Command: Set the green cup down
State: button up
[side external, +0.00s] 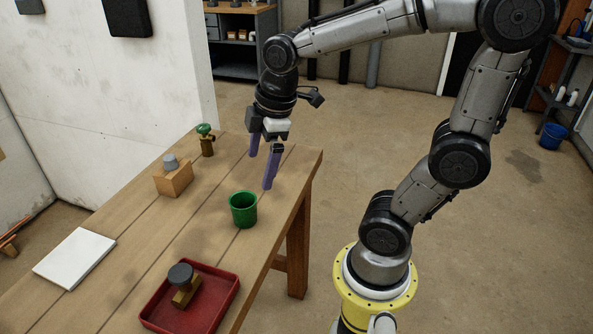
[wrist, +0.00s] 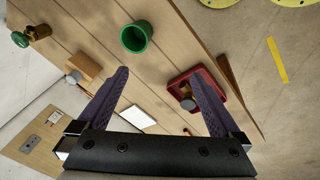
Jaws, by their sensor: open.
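The green cup (side external: 243,210) stands upright on the wooden table, near its right edge. It also shows in the wrist view (wrist: 136,38), beyond my fingertips and between their lines. My gripper (side external: 261,171) is open, with its two purple fingers apart and nothing between them. It hangs above the table, higher than the cup and toward the back of it. In the wrist view the fingers (wrist: 158,78) are spread wide and do not touch the cup.
A red tray (side external: 226,305) at the front holds a block with a dark round knob (side external: 180,275). A white panel (side external: 75,258) lies at left. A wooden block with a grey knob (side external: 172,177) and a green-topped brass valve (side external: 206,140) stand behind. Table between cup and panel is clear.

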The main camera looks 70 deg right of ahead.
jog(key=s+a+r+m+t, duration=0.1)
jog(key=s+a+m+t, duration=0.1)
jog(key=s+m, duration=0.6)
jog(key=shift+s+a+r+t, duration=0.15)
jog(key=shift+s+a+t, duration=0.15)
jog(key=shift+s+a, duration=0.15)
dwell(0.7)
